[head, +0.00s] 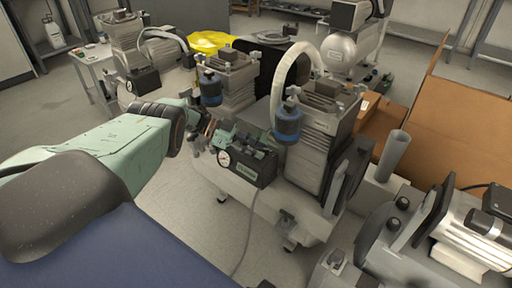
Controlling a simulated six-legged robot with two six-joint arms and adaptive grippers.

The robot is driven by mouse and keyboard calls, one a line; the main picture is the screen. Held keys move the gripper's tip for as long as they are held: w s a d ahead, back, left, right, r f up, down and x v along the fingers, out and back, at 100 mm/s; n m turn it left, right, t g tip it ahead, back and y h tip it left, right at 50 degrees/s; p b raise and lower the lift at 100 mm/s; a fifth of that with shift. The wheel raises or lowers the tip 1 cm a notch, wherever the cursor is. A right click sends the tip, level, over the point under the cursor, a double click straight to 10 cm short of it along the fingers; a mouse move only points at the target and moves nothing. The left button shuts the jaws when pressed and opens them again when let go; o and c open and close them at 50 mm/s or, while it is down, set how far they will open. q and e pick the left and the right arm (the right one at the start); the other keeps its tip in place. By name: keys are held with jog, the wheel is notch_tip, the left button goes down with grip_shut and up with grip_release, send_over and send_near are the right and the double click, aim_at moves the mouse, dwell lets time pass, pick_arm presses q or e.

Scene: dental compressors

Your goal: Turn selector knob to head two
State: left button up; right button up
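The compressor in the middle has two ribbed grey pump heads, a right one (323,130) and a left one (236,85), above a pale tank (268,207). A dark control box (246,163) with a round white gauge (223,159) is on its front. My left arm reaches in from the left, and its gripper (222,134) is at the top left of the control box, just above the gauge. The fingers are small and blend with the fittings, so their opening and any contact are unclear. I cannot make out the selector knob. My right gripper is not in view.
Blue-and-black filters (288,122) and a pale curved hose (293,68) rise close to the box. A cable (247,230) hangs below it. Another compressor with a silver motor (468,232) stands at lower right. An open cardboard box (455,110) is behind it.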

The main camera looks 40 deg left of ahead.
pick_arm(q)
jog(key=shift+a+r, duration=0.1)
jog(key=shift+r, duration=0.7)
notch_tip(320, 180, up, 8)
jog(key=shift+r, duration=0.2)
dwell(0.5)
